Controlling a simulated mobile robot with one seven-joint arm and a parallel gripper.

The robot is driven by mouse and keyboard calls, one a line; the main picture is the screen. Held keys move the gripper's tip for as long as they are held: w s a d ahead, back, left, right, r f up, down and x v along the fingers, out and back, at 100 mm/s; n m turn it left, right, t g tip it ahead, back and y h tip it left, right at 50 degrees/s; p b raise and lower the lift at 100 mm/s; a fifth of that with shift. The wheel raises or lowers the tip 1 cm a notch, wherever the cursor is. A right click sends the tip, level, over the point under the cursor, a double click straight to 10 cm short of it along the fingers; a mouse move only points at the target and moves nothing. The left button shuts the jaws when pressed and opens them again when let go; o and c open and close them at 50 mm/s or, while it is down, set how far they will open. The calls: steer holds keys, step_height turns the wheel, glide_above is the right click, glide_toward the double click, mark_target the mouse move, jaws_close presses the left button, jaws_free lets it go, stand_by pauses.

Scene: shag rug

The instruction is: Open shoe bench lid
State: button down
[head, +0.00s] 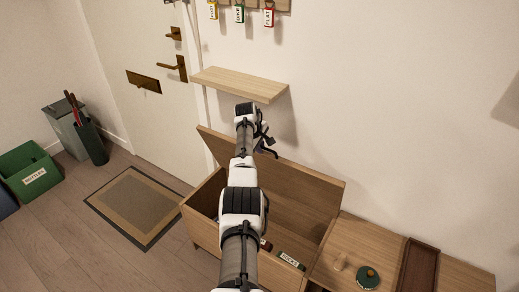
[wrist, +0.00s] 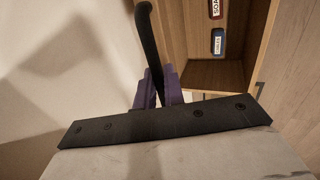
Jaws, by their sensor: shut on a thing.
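The shoe bench (head: 188,232) stands against the wall in the head view. Its wooden lid (head: 312,190) is raised and leans up towards the wall, so the inside of the box shows. My gripper (head: 267,146) is at the lid's upper edge, partly hidden by my arm. In the wrist view my gripper's purple fingers (wrist: 160,88) are closed around a dark bar handle (wrist: 147,35). Beyond the handle, the wooden box inside (wrist: 215,74) shows with labelled items in it.
A wooden wall shelf (head: 240,84) is just above and behind my gripper. Labelled items (head: 291,261) lie inside the bench. A round green object (head: 367,277) and a brown tray (head: 420,268) sit on the right-hand top. A doormat (head: 138,205) and a green crate (head: 30,170) are at left.

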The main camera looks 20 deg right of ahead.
steer(key=shift+w+d+r, duration=0.1)
steer(key=shift+w+d, duration=0.2)
steer(key=shift+d, duration=0.15)
steer(key=c, duration=1.6)
jaws_free()
steer(key=shift+c, duration=0.2)
steer(key=shift+r, duration=0.1)
steer(key=b+v, duration=0.1)
steer(key=v, duration=1.2)
steer(key=shift+a+r+b, duration=0.2)
steer(key=shift+r+b, duration=0.1)
steer(key=shift+b, duration=0.05)
steer(key=shift+s, duration=0.1)
